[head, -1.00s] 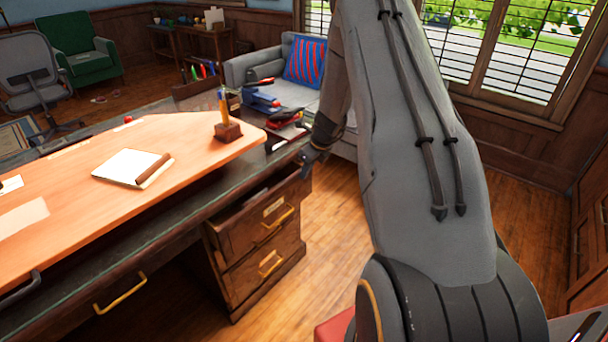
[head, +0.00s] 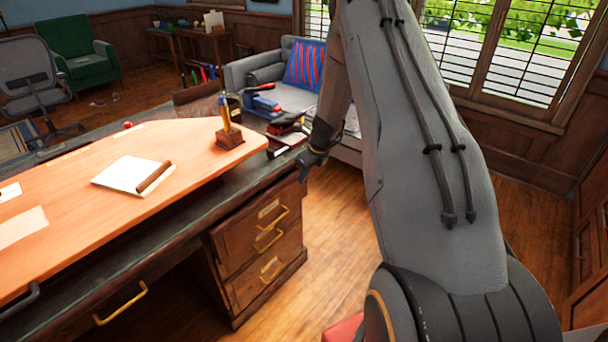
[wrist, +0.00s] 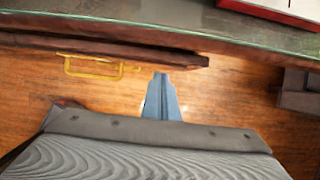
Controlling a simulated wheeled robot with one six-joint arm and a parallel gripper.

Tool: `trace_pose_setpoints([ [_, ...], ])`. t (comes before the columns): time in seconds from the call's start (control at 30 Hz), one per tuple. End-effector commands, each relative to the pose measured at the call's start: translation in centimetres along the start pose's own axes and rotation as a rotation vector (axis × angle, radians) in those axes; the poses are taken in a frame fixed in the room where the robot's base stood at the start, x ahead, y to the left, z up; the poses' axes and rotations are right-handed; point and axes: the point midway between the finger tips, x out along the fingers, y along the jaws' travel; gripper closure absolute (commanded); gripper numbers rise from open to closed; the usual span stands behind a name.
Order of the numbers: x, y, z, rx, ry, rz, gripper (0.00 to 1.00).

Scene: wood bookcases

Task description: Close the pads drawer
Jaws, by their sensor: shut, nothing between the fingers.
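The top drawer (head: 245,228) of the desk's right pedestal has a label too small to read and a brass handle (head: 272,218). It sits nearly in line with the drawers below; I cannot tell if it is fully flush. In the wrist view its front (wrist: 185,57) shows as a brown strip along the desk edge, with its handle (wrist: 90,67) at left. My gripper (head: 306,162) is shut and empty, just off the pedestal's right front corner. Its blue fingers (wrist: 161,78) point at the right part of the drawer front; contact cannot be told.
The desk top (head: 190,190) overhangs the drawers and carries a notepad (head: 133,174), a pen holder (head: 229,136) and a stapler. Lower drawers (head: 262,280) look shut. A grey sofa (head: 290,90) stands behind. The wood floor right of the pedestal is clear.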

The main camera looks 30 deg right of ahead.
Motion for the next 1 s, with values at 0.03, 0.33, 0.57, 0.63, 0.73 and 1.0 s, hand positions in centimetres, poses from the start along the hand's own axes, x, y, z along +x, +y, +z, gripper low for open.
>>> trace_pose_setpoints([
  [0.03,-0.2,0.1,-0.5,-0.001,0.001,0.001,1.0],
  [0.33,-4.8,-0.3,-1.6,-0.005,-0.002,-0.001,1.0],
  [0.57,-8.7,-0.6,-1.9,0.002,-0.001,-0.003,1.0],
  [0.63,-9.5,-0.6,-1.9,0.0,-0.001,-0.003,1.0],
  [0.73,-10.3,-0.4,-1.9,0.002,0.0,0.0,1.0],
  [1.0,-7.0,2.7,-6.1,0.002,-0.018,0.158,1.0],
])
